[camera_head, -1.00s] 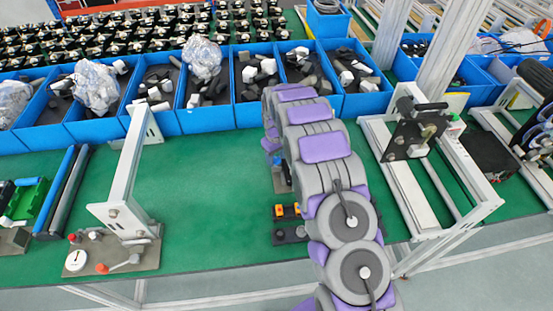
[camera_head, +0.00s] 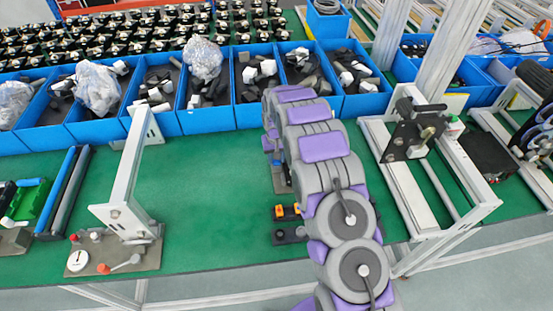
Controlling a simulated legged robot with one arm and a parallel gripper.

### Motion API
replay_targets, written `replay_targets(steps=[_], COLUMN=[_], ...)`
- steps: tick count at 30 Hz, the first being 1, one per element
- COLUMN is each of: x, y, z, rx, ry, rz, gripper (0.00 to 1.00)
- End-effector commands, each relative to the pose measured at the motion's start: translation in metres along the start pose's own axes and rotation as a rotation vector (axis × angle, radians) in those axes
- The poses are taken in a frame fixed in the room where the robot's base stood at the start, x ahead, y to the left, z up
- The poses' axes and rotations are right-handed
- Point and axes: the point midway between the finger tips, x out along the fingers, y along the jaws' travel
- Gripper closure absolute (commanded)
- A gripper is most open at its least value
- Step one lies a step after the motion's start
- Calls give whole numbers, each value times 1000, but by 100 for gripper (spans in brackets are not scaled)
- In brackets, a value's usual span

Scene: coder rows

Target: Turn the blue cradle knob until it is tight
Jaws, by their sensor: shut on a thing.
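My grey and purple arm reaches from the bottom edge up over the green bench. Its thick links cover the middle of the view. Only a small purple and grey part of its far end shows at the arm's left edge, above a small metal stand (camera_head: 281,180). My gripper's fingers are hidden behind the links, and I cannot see what is between them. I cannot make out the blue cradle knob clearly; the spot by the stand is mostly covered by my arm.
A black fixture with orange blocks (camera_head: 287,212) lies left of my arm. A white-post fixture (camera_head: 122,205) stands left, a metal frame (camera_head: 425,185) right. Blue bins (camera_head: 207,121) line the back. The green bench (camera_head: 205,190) is clear left of the arm.

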Motion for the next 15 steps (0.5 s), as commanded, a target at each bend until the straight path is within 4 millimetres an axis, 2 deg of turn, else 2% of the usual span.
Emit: replay_targets(steps=[9,15], x=[0,0], y=[0,1], z=[0,0], rx=[376,456], ry=[0,1], rz=[0,0], gripper=[98,98])
